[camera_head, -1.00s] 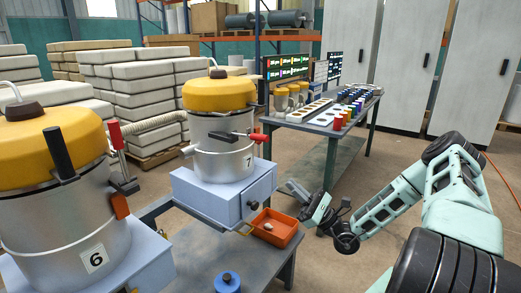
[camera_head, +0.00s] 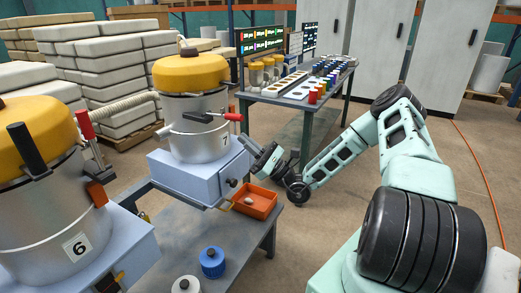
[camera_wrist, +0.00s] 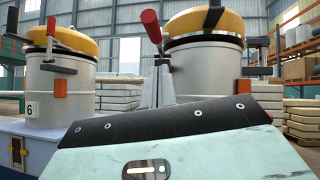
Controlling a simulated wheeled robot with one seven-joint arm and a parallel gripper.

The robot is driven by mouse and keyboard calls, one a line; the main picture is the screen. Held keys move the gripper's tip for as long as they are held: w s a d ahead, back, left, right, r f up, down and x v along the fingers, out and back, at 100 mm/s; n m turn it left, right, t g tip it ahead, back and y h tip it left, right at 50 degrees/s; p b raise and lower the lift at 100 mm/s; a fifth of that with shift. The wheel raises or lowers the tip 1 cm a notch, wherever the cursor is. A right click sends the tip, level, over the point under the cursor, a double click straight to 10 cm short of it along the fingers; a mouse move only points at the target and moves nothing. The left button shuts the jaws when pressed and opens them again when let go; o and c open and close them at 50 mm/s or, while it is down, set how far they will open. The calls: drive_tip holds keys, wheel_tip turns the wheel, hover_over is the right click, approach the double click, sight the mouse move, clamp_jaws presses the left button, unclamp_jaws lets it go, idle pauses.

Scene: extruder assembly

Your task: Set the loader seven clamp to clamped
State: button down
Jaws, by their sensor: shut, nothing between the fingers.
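Loader seven (camera_head: 198,135) is a silver drum with a yellow lid, marked 7, on a pale blue base. Its clamp lever (camera_head: 200,117) lies about level across the drum's front, with the red handle (camera_head: 231,117) sticking out to the right. In the wrist view the red handle (camera_wrist: 151,26) rises near the drum's left edge, and a black lever (camera_wrist: 214,14) stands at the front. My gripper (camera_head: 244,141) is shut and empty, just below and right of the red handle, seemingly apart from it. In the wrist view its grey fingers (camera_wrist: 163,88) show below the handle.
Loader six (camera_head: 50,215) stands at the near left with its own red-handled lever (camera_head: 85,123). An orange tray (camera_head: 262,203) sits below my gripper. A blue pot (camera_head: 212,262) and a white one are on the bench. A parts table (camera_head: 290,98) stands behind; open floor lies right.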

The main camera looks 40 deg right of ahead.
sight(224, 116)
drive_tip(key=shift+w+a+r+p, duration=0.15)
drive_tip(key=shift+r+p, duration=0.1)
drive_tip(key=shift+r, duration=0.45)
drive_tip(key=shift+s+a+r+p, duration=0.1)
drive_tip(key=shift+a+r+p, duration=0.1)
drive_tip(key=shift+r, duration=0.45)
drive_tip(key=shift+w+a+r+p, duration=0.15)
drive_tip(key=shift+r+p, duration=0.1)
drive_tip(key=shift+r, duration=0.45)
drive_tip(key=shift+s, duration=0.1)
